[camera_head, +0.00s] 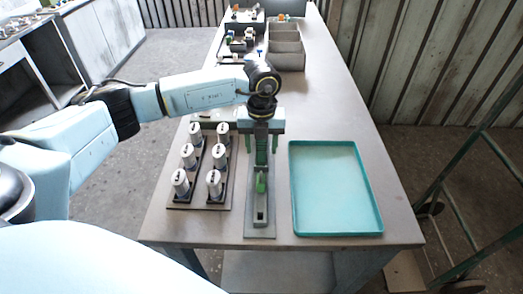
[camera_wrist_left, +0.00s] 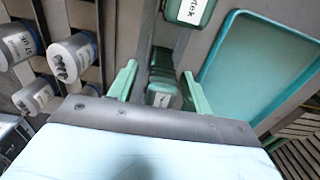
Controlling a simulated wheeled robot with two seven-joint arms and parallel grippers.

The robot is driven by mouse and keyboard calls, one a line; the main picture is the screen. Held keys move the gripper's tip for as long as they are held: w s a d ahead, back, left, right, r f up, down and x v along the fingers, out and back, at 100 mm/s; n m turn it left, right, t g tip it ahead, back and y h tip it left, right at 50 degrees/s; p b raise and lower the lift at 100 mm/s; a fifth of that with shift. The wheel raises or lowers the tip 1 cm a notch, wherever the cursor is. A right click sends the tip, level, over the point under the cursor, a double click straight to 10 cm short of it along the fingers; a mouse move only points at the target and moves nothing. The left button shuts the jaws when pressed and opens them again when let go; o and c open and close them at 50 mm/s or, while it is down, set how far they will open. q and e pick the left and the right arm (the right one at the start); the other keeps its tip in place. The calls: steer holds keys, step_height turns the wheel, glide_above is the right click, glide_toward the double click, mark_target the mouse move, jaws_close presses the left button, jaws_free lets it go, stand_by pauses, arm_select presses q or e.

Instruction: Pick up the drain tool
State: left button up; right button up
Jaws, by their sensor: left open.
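A narrow grey holder (camera_head: 246,215) stands on the table between the white cylinders and the teal tray. A green-topped tool (camera_head: 261,184) sits upright in it, and it also shows in the left wrist view (camera_wrist_left: 189,10) with a label on top. A second, smaller labelled piece (camera_wrist_left: 161,95) lies between the fingers in the wrist view. I cannot tell from the labels which is the drain tool. My left gripper (camera_head: 261,150) is open above the far part of the holder. Its green fingers (camera_wrist_left: 159,72) stand either side of the smaller piece, apparently apart from it.
Several white cylinders (camera_head: 188,155) stand in dark racks left of the holder. An empty teal tray (camera_head: 335,190) lies to its right. Grey bins (camera_head: 286,60) and small parts stand at the table's far end. The table right of the bins is clear.

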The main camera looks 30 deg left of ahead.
arm_select(q)
steer(key=c, duration=0.9)
